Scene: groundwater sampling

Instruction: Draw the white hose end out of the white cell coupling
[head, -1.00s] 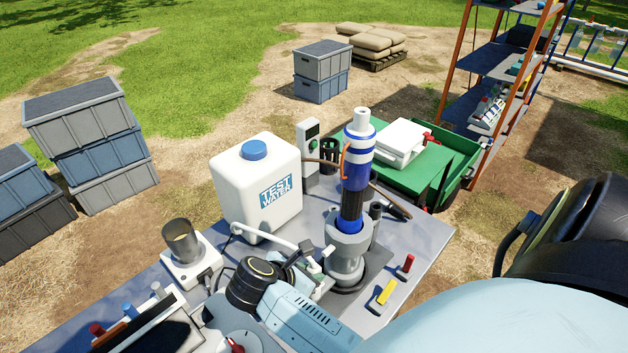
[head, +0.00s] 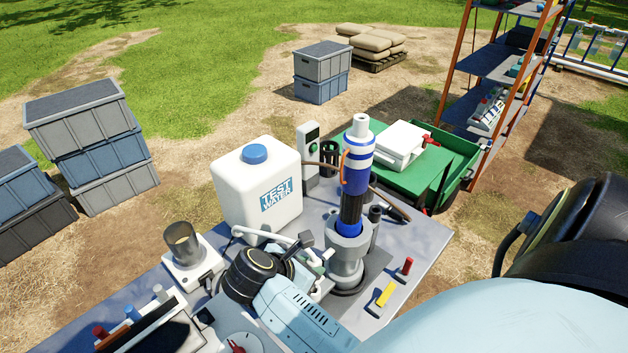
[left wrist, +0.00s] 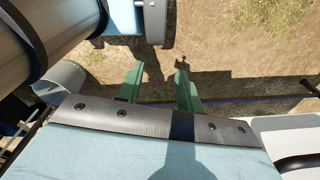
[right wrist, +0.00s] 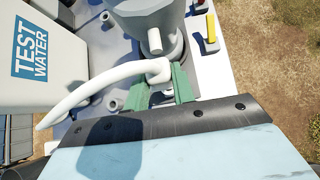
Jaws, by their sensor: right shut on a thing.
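The white hose (right wrist: 95,92) arcs from the left in the right wrist view to its end (right wrist: 158,70) at the fingers. My right gripper (right wrist: 160,88) is shut on this end; green fingers stand on either side. A short pale stub (right wrist: 154,41), apparently the white coupling, sticks out of the grey cell (right wrist: 163,15) just beyond the hose end. I cannot tell whether they touch; the fingers hide what lies below. In the head view the hose (head: 285,237) lies left of the grey cell base (head: 347,262). My left gripper (left wrist: 163,88) is open and empty over bare ground.
The test water jug (head: 250,195) stands left of the cell. A tall blue-and-white cylinder (head: 356,170) rises from the cell. A cup on a white stand (head: 182,240) is at the left.

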